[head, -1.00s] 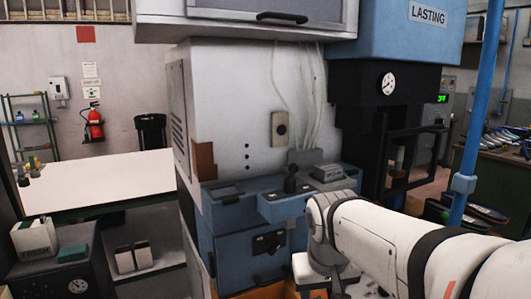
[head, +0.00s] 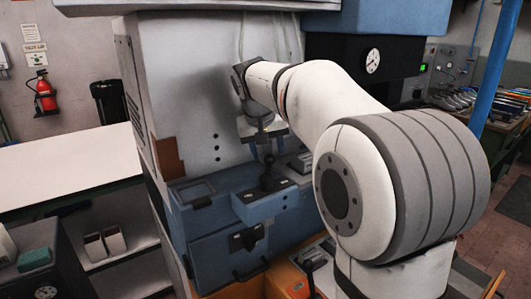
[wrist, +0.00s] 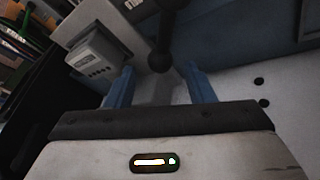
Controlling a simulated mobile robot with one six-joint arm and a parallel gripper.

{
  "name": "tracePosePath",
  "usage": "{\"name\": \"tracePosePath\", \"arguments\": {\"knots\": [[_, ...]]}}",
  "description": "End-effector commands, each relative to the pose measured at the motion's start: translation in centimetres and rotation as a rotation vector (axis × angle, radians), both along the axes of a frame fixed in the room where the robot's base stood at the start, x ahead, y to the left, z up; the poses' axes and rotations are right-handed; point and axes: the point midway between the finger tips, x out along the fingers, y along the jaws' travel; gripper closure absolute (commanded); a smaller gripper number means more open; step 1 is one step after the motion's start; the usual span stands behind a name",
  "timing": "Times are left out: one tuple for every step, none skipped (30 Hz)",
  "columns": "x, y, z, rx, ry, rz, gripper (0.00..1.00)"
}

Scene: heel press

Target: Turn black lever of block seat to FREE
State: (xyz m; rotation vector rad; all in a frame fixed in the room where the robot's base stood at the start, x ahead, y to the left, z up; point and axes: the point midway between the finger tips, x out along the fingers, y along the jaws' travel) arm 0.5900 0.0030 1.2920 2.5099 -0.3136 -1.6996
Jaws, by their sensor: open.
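A black lever (head: 268,178) with a ball knob stands upright on a blue block (head: 262,207) at the front of the press. Small plates flank its base, but I cannot read their lettering. My gripper (head: 263,138) hangs just above the knob, pointing down, open and empty. In the wrist view, the lever (wrist: 163,45) shows beyond and between the two blue fingers of my gripper (wrist: 160,82), clear of both. Its lower end is partly unclear in the dim picture.
A grey box (head: 301,162) sits right of the lever; it also shows in the wrist view (wrist: 97,52). A second black handle (head: 246,238) is on the blue front panel below. The white press wall (head: 190,85) stands close behind.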

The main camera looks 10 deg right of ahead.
Motion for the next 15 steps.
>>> {"name": "tracePosePath", "arguments": {"knots": [[0.2, -0.1, -0.6, 0.000, 0.003, 0.000, 0.52], [0.4, -0.2, -1.0, 0.000, 0.002, 0.001, 0.52], [0.5, -0.3, -1.4, 0.000, 0.002, 0.001, 0.52], [0.6, -0.3, -1.6, 0.000, 0.001, 0.002, 0.52], [0.7, -0.3, -1.8, 0.000, 0.000, 0.002, 0.52], [0.8, -0.4, -2.0, 0.000, 0.001, 0.003, 0.52], [0.9, -0.4, -2.2, 0.000, 0.001, 0.003, 0.52], [0.9, -0.4, -2.3, 0.000, 0.001, 0.003, 0.52], [0.9, -0.4, -2.4, 0.001, 0.000, 0.004, 0.52], [1.0, -0.4, -2.4, 0.001, 0.000, 0.004, 0.52], [1.0, -0.4, -2.5, 0.000, 0.000, 0.005, 0.52], [1.0, -0.4, -2.5, 0.000, 0.000, 0.005, 0.52], [1.0, -0.4, -2.5, 0.000, 0.000, 0.005, 0.52], [1.0, -0.4, -2.5, 0.000, 0.000, 0.005, 0.52], [1.0, -0.4, -2.5, 0.000, 0.000, 0.005, 0.52]]}}
